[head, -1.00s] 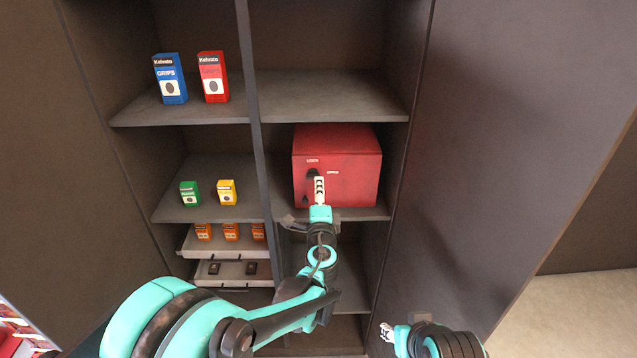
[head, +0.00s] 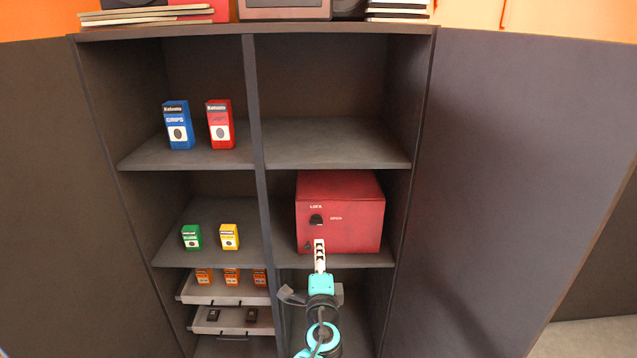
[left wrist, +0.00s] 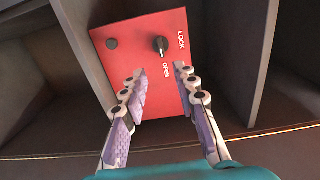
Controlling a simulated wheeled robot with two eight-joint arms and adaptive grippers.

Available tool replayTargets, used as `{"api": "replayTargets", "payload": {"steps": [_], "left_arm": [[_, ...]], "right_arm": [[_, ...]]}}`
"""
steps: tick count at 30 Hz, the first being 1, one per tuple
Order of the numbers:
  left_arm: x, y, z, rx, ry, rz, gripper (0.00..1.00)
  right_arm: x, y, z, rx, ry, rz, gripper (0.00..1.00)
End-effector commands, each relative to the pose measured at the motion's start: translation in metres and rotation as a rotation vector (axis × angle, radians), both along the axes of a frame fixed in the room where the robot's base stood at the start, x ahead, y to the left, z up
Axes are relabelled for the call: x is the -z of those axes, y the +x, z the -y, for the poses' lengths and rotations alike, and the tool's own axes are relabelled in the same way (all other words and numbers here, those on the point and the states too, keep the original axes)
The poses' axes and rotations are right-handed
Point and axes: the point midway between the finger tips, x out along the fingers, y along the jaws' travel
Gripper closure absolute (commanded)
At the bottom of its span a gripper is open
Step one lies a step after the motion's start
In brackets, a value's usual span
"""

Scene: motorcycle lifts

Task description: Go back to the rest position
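My left gripper (head: 320,248) is in front of the lower edge of a red box (head: 360,225) in the cabinet. In the left wrist view its two fingers (left wrist: 163,88) are spread apart with nothing between them. The box has a dark knob (head: 316,220) with LOCK and OPEN labels; in the left wrist view the knob (left wrist: 161,46) stands clear beyond the fingertips. The box front looks closed. My right gripper is outside both current views.
The dark cabinet has a centre divider (head: 256,200) and open doors at both sides, the right one (head: 500,190) large. Blue (head: 177,125) and red (head: 220,124) cartons stand upper left, green (head: 192,237) and yellow (head: 229,237) ones below. Two drawers (head: 232,320) are pulled out.

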Motion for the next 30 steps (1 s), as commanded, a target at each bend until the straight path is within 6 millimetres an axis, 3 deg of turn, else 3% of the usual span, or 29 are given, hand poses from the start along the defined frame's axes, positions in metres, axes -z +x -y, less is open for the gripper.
{"api": "replayTargets", "payload": {"steps": [5, 9, 14, 17, 21, 25, 30], "left_arm": [[-0.005, -0.02, -0.074, -0.147, -0.206, -0.11, 0.71], [0.007, -0.066, -0.149, -0.327, -0.481, -0.252, 0.71], [0.036, -0.138, -0.199, -0.513, -0.809, -0.416, 0.71], [0.056, -0.187, -0.21, -0.608, -1.01, -0.514, 0.71], [0.078, -0.24, -0.204, -0.693, -1.243, -0.628, 0.71], [0.088, -0.268, -0.194, -0.726, -1.377, -0.692, 0.71], [0.091, -0.278, -0.188, -0.736, -1.432, -0.72, 0.71]], "right_arm": [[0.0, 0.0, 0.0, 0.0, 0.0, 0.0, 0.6], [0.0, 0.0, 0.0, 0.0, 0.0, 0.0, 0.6], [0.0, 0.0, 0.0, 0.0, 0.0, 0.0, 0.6], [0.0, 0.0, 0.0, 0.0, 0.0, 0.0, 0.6], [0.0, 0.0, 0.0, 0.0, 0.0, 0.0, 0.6], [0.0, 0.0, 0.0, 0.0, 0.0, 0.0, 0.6], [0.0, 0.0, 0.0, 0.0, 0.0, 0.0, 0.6]]}}
